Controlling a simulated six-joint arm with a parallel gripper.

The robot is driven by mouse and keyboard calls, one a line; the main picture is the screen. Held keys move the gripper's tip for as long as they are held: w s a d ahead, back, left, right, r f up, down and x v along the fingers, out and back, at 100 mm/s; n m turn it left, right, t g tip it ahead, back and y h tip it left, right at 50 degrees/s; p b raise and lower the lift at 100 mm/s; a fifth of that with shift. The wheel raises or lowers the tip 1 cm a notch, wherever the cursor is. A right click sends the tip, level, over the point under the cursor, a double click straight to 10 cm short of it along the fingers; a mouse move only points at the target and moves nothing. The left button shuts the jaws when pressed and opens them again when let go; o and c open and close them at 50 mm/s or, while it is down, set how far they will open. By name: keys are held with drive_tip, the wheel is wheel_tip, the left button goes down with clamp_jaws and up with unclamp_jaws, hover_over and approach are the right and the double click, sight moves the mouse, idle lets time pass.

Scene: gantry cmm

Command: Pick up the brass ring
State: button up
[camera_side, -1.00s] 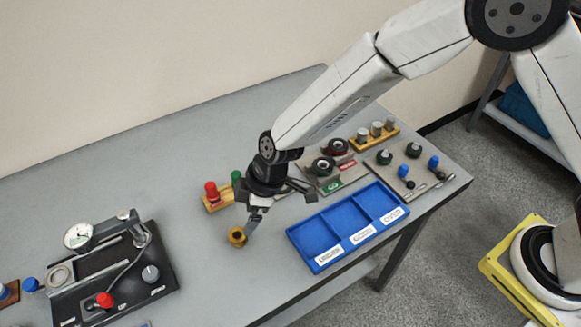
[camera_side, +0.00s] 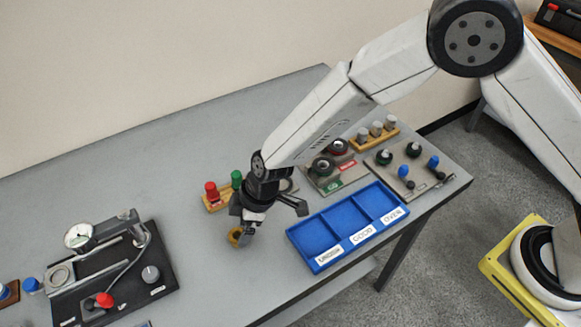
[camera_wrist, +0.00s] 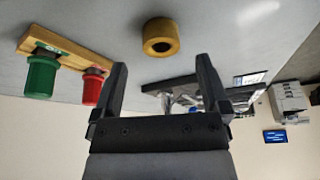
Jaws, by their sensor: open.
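The brass ring (camera_side: 235,237) lies on the grey table in the side view, partly hidden behind my gripper. In the wrist view the brass ring (camera_wrist: 160,37) shows whole, with its dark hole facing the camera. It is ahead of the fingertips and roughly midway between them. My gripper (camera_side: 246,238) hangs low over the table beside the ring. In the wrist view my gripper (camera_wrist: 160,72) has its two black fingers spread apart with nothing between them.
A wooden block with red and green plugs (camera_side: 211,187) stands just behind the gripper. A blue three-compartment tray (camera_side: 318,264) lies to the right. A black gauge stand (camera_side: 105,275) is at left. The table around the ring is clear.

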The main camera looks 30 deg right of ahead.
sight(238, 232)
drive_tip(key=shift+x, duration=1.8)
drive_tip(key=shift+s, duration=0.1)
clamp_jaws()
